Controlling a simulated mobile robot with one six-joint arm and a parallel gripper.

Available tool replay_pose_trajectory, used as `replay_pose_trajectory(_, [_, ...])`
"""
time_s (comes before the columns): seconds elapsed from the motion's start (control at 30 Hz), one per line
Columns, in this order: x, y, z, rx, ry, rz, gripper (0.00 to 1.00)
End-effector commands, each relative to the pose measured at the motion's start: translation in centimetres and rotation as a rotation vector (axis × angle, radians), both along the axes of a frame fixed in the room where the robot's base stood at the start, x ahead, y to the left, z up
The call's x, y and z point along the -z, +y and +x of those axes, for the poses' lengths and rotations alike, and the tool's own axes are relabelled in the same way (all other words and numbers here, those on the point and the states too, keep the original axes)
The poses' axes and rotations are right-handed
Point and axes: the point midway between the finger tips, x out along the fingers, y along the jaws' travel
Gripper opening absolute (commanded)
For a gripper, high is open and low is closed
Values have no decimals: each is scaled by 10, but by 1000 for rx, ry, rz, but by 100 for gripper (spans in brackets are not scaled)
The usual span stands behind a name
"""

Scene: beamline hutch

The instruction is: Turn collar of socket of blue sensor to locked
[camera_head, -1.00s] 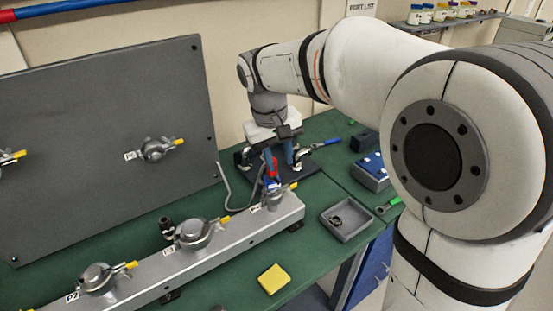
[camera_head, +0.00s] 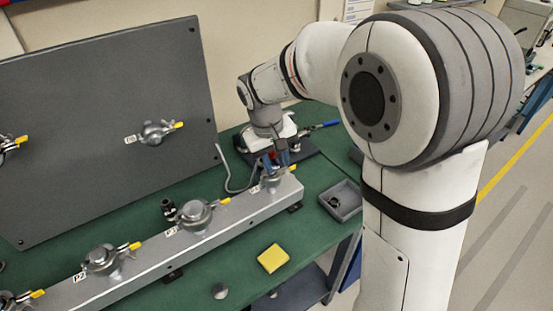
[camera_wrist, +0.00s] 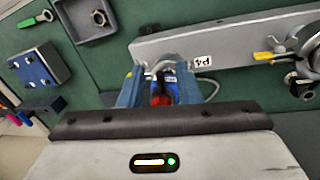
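The blue sensor (camera_wrist: 170,82), with a red part (camera_wrist: 160,93) in front of it, is between the two blue-grey fingers of my gripper (camera_wrist: 160,80) in the wrist view. A grey socket (camera_wrist: 163,62) lies just past the fingertips, beside the P4 label (camera_wrist: 203,61). In the head view this socket (camera_head: 273,184) is at the right end of the grey rail, with my gripper (camera_head: 276,163) right above it. The fingers stand apart, one on each side. I cannot tell whether they touch the collar, which is mostly hidden.
The grey rail (camera_head: 150,260) carries more sockets with yellow handles, such as P3 (camera_head: 196,214). A grey panel (camera_head: 90,120) stands behind. A grey tray (camera_head: 345,197) and a yellow block (camera_head: 272,258) lie on the green bench. A blue box (camera_wrist: 38,68) is near the tray.

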Motion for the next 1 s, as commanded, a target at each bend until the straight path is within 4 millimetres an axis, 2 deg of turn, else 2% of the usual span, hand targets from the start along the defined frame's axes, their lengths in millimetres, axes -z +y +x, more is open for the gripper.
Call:
replay_pose_trajectory(0.07, [0,0,0,0,0,0,29])
replay_pose_trajectory(0.43, [0,1,0,-1,0,0,0])
replay_pose_trajectory(0.77, [0,1,0,5,0,0,0])
replay_pose_trajectory(1.0, [0,5,-1,80,0,0,0])
